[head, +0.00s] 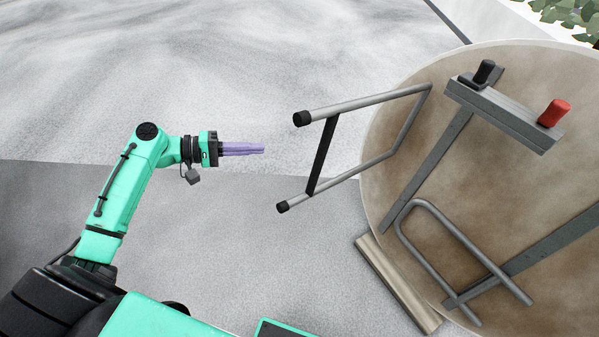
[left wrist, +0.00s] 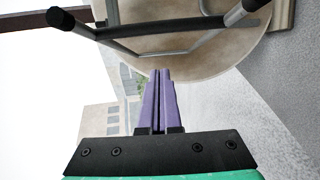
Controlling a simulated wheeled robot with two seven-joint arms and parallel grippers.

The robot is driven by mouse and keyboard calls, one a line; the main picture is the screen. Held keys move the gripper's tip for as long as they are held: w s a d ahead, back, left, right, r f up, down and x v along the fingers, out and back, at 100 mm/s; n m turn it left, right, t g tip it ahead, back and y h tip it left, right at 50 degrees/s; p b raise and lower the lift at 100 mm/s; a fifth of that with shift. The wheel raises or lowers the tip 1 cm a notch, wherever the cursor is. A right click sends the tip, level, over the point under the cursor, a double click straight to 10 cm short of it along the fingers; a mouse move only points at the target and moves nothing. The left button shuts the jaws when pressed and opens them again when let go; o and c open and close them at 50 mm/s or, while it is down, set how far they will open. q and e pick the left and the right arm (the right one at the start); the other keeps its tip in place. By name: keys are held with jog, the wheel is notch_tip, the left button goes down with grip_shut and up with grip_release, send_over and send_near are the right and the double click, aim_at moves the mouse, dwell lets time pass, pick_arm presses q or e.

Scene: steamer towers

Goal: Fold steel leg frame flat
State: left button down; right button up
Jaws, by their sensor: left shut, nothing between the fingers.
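The steel leg frame (head: 367,103) is a grey tube loop with black end caps and a dark crossbar (head: 321,156). It sticks out to the left from the underside of the round tabletop (head: 400,233). A second grey tube frame (head: 462,238) lies close along the underside, lower right. My left gripper (head: 262,149) has purple fingers and is shut and empty, left of the leg frame and apart from it. In the left wrist view the fingers (left wrist: 161,75) point toward the tabletop, and the frame's crossbar (left wrist: 175,28) spans the top. My right gripper is not in view.
A grey bracket (head: 505,115) on the underside carries a black knob (head: 484,72) and a red knob (head: 554,112). A beige bar (head: 398,283) lies at the tabletop's lower left edge. The grey floor around my left gripper is clear.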

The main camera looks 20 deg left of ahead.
pick_arm(q)
jog(key=s+d+p+x, duration=0.1)
jog(key=s+p+x, duration=0.1)
jog(key=x, duration=1)
jog(key=shift+d, duration=0.2)
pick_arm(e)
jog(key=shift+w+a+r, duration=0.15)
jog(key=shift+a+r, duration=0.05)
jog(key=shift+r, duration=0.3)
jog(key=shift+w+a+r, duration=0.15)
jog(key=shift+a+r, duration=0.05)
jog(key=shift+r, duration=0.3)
pick_arm(q)
jog(key=shift+f, duration=0.15)
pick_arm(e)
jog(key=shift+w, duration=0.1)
